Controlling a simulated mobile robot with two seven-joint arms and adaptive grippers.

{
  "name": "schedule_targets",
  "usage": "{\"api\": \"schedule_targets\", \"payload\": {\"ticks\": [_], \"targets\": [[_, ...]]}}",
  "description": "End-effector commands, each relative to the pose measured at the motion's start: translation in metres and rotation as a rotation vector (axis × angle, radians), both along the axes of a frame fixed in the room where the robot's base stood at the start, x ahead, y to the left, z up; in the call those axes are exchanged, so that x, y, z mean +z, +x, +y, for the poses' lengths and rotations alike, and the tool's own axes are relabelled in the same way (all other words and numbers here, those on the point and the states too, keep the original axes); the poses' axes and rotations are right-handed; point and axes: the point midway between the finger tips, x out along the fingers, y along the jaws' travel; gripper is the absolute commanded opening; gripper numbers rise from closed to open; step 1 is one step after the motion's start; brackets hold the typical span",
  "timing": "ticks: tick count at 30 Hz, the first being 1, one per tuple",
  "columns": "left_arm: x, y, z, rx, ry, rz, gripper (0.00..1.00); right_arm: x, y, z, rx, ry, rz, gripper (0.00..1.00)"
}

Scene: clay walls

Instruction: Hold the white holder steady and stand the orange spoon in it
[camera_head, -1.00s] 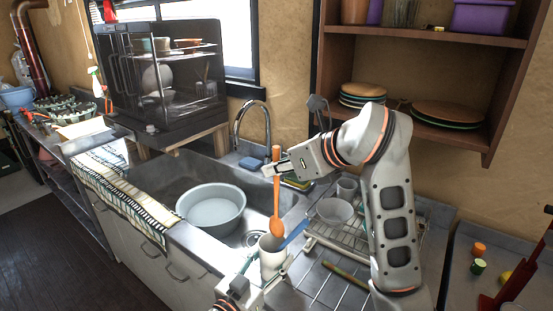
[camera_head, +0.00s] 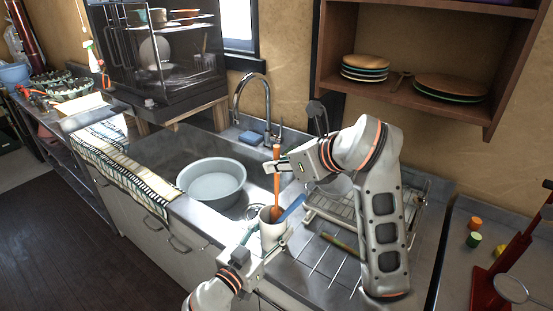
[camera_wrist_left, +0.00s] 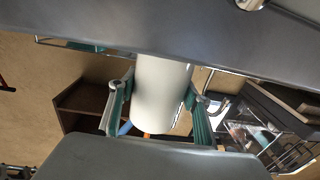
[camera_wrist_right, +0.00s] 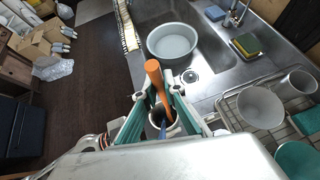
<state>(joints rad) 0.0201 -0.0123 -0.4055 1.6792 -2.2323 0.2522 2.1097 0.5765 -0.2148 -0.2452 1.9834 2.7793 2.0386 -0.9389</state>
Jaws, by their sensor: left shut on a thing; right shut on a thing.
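The white holder (camera_head: 270,235) stands upright on the counter edge between the sink and the dish rack. My left gripper (camera_head: 262,252) is shut around its side; the left wrist view shows the holder (camera_wrist_left: 160,95) between the two fingers (camera_wrist_left: 152,105). The orange spoon (camera_head: 276,180) is upright, with its lower end inside the holder's mouth. My right gripper (camera_head: 274,166) is shut on the upper handle of the spoon; the spoon's top (camera_wrist_right: 153,66) shows between its fingers (camera_wrist_right: 160,95). A blue utensil (camera_head: 291,208) leans in the holder.
A pale round basin (camera_head: 212,183) sits in the sink left of the holder. The dish rack (camera_head: 335,215) with a bowl and cups is at the right, partly behind my right arm. The faucet (camera_head: 238,95) rises behind the sink.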

Motion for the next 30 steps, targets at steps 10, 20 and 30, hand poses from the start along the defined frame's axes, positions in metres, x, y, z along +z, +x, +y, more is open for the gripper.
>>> {"api": "schedule_targets", "payload": {"ticks": [10, 20, 30], "targets": [[0.0, 0.0, 0.0, 0.0, 0.0, 0.0, 0.15, -0.003, 0.0, 0.0, 0.001, 0.001, 0.002, 0.0], [0.0, 0.0, 0.0, 0.0, 0.0, 0.0, 0.15, -0.003, 0.0, 0.0, 0.0, 0.0, 0.002, 0.29], [0.0, 0.0, 0.0, 0.0, -0.001, -0.001, 0.15, 0.007, -0.01, -0.01, -0.001, -0.001, -0.002, 0.29]]}}
